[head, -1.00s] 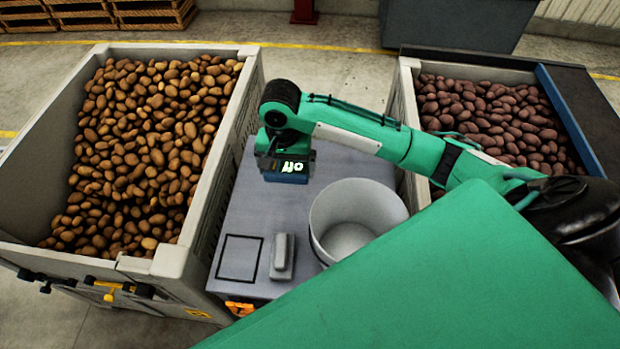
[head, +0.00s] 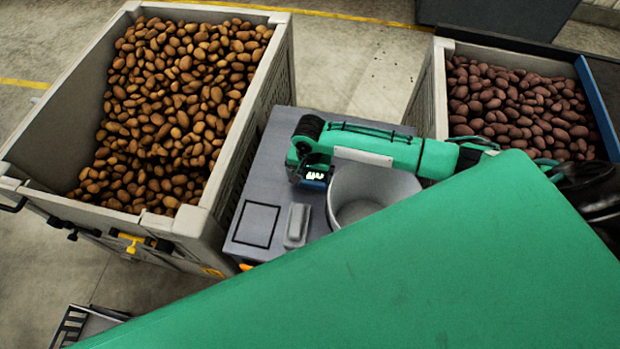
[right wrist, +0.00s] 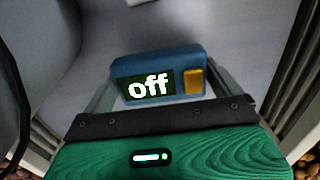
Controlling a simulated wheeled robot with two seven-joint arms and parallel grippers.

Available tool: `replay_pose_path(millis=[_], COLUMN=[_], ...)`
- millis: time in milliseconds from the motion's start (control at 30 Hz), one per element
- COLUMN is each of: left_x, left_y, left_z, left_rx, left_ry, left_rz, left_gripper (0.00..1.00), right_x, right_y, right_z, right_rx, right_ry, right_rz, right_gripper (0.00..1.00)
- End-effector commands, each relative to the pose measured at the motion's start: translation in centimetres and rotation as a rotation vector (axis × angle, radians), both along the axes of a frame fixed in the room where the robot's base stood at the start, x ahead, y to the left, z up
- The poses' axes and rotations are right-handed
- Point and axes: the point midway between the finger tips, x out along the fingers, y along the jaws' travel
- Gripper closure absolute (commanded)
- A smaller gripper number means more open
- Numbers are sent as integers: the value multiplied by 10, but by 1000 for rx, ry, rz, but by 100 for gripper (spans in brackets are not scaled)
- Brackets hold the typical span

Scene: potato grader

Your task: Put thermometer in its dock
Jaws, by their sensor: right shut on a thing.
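The thermometer is a blue block with a dark display reading "off" and a yellow button, seen in the right wrist view (right wrist: 194,82). My right gripper (right wrist: 158,95) is shut on it, one finger at each end. In the head view the thermometer (head: 314,177) hangs below my right wrist, over the grey table, left of the white bucket. A small pale grey block (head: 297,224), perhaps the dock, stands on the table nearer to me, apart from the thermometer. My left gripper is not in view.
The white bucket (head: 345,205) stands close to the right of the grey block. A black square outline (head: 256,224) marks clear table (head: 272,160) to the left. A potato crate (head: 282,62) borders the table on the left, another (head: 437,85) on the right.

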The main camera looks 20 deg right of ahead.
Motion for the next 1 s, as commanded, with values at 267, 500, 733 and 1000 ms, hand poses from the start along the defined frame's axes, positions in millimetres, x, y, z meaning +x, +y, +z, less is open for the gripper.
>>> replay_pose_path(millis=[267,500,733,1000], left_x=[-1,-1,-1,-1], left_y=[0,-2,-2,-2], left_z=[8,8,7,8], left_rx=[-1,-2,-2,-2], left_ry=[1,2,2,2], left_rz=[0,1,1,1], left_gripper=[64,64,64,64], right_x=[0,0,0,0], right_y=[0,0,0,0], right_z=[-33,-39,-42,-40], right_rx=[0,1,0,-1], right_ry=[3,-1,0,-1], right_rz=[-1,0,-1,0], right_gripper=[31,31,1,0])
